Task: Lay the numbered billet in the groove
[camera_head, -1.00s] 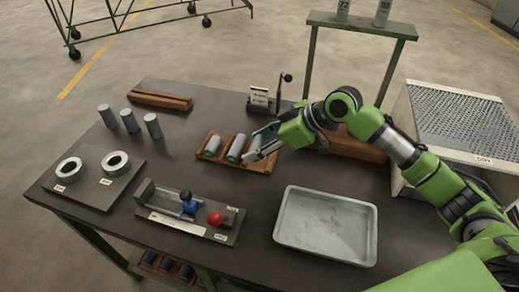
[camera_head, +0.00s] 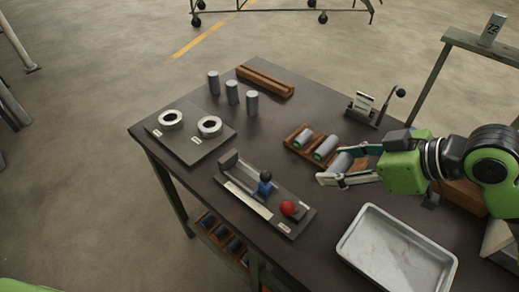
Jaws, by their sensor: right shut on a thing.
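My right gripper (camera_head: 334,166) comes in from the right and is shut on a grey billet (camera_head: 341,162) at the right end of a wooden rack (camera_head: 292,141). I cannot tell whether this billet is clear of the rack. Two other grey billets with green ends, one (camera_head: 303,138) and another (camera_head: 325,148), lie in the rack to its left. No number is readable on the held billet. A long wooden block (camera_head: 265,80) with a groove along its top lies at the table's back edge, empty. My left gripper is not in view.
Several grey cylinders (camera_head: 232,92) stand upright near the grooved block. A plate with two rings (camera_head: 209,125) lies at the left. A gauge fixture with a red knob (camera_head: 289,208) is in front, a metal tray (camera_head: 350,250) at front right, and a lever stand (camera_head: 365,110) behind the rack.

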